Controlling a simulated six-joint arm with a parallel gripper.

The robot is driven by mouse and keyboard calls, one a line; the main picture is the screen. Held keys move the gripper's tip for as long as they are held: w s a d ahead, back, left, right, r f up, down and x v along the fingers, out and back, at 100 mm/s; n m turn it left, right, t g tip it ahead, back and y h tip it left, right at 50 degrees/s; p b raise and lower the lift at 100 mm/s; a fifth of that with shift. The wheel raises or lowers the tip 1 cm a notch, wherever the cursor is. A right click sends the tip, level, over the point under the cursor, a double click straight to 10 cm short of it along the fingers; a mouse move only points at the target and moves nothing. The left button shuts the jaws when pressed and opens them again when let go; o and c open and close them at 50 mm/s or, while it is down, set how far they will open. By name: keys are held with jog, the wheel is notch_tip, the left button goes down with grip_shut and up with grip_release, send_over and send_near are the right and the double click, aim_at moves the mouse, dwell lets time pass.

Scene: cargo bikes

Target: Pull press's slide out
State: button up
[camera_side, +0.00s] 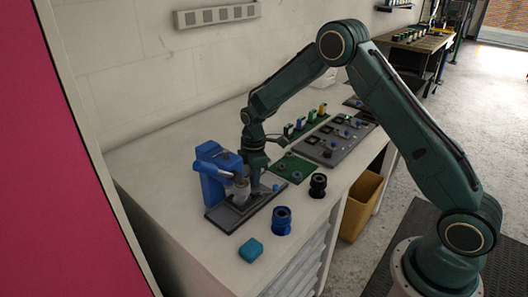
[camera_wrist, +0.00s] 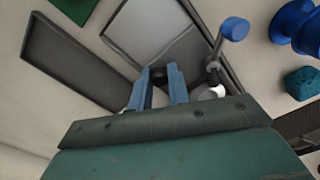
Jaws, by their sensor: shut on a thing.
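The blue press (camera_side: 209,172) stands on a dark base plate (camera_side: 222,219) at the left of the bench. Its slide is a flat grey plate (camera_wrist: 150,28) with a dark frame in the wrist view. My gripper (camera_side: 252,179) is low at the press, over the base. In the wrist view its two blue fingers (camera_wrist: 160,80) are close together on a small dark knob (camera_wrist: 158,73) at the slide's edge. A lever with a blue knob (camera_wrist: 235,28) is right of the fingers. The fingertips are largely hidden in the side view.
A blue spool (camera_side: 282,221), a black spool (camera_side: 318,186) and a teal block (camera_side: 251,250) stand near the bench's front edge. A green board (camera_side: 296,167) and a grey panel (camera_side: 335,146) lie behind. Bare bench top shows left of the press.

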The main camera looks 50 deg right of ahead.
aim_at(268, 178)
jog(key=shift+s+d+f, duration=0.1)
jog(key=shift+d+f, duration=0.05)
jog(key=shift+d, duration=1.3)
jog(key=shift+s+d+f, duration=0.1)
jog(key=shift+d+f, duration=0.05)
jog(key=shift+d, duration=1.35)
jog(key=o, duration=0.7)
jog(key=shift+w+r, duration=0.2)
jog(key=shift+r, duration=2.25)
jog(key=shift+r, duration=0.1)
jog(key=shift+r, duration=1.4)
